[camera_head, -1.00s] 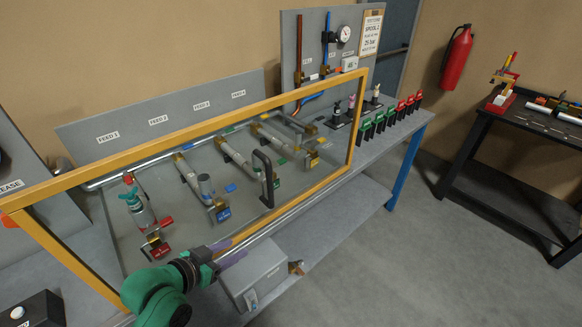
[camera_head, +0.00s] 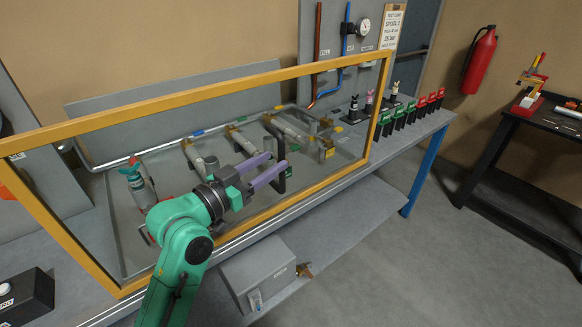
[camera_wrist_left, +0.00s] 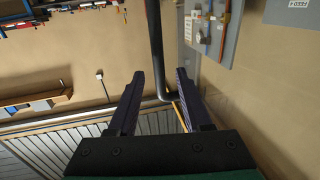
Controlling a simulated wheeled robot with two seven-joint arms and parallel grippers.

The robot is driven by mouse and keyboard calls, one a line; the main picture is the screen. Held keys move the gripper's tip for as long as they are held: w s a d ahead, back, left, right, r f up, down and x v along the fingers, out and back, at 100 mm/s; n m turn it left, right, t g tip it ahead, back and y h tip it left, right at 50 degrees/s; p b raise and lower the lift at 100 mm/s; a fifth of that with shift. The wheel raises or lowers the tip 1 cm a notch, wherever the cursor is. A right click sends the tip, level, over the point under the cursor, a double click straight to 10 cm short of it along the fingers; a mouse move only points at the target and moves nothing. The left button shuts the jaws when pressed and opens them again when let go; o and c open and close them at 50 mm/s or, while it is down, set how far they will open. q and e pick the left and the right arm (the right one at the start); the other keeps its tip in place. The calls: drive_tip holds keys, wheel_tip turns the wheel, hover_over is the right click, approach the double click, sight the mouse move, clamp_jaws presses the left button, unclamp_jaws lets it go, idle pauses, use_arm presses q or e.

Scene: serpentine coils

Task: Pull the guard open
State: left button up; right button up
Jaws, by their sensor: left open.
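The guard is a clear panel in a yellow frame (camera_head: 215,88) standing in front of the pipework on the bench. Its black upright handle (camera_head: 278,150) is partly hidden by my left gripper. My left gripper (camera_head: 277,165) is open, with its two purple fingers pointing at the handle. In the left wrist view, the dark handle bar (camera_wrist_left: 156,50) shows between the two open fingers (camera_wrist_left: 158,76). I cannot tell whether either finger touches it. My right gripper is not in view.
Pipe spools with valves (camera_head: 195,155) lie in a tray behind the guard. Green and red clamps (camera_head: 410,112) line the bench's right end. A grey box (camera_head: 258,275) sits on the lower shelf. The floor at right is clear.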

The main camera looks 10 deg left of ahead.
sight(279, 155)
use_arm(q)
drive_tip(key=x, duration=0.2)
drive_tip(key=p+x, duration=0.1)
drive_tip(key=x, duration=0.1)
drive_tip(key=r+p+x, duration=0.1)
drive_tip(key=x, duration=0.1)
drive_tip(key=shift+d, duration=0.1)
drive_tip(key=shift+w+d+f, duration=0.2)
drive_tip(key=shift+w+d, duration=0.1)
drive_tip(key=shift+w, duration=0.2)
clamp_jaws()
idle(0.6)
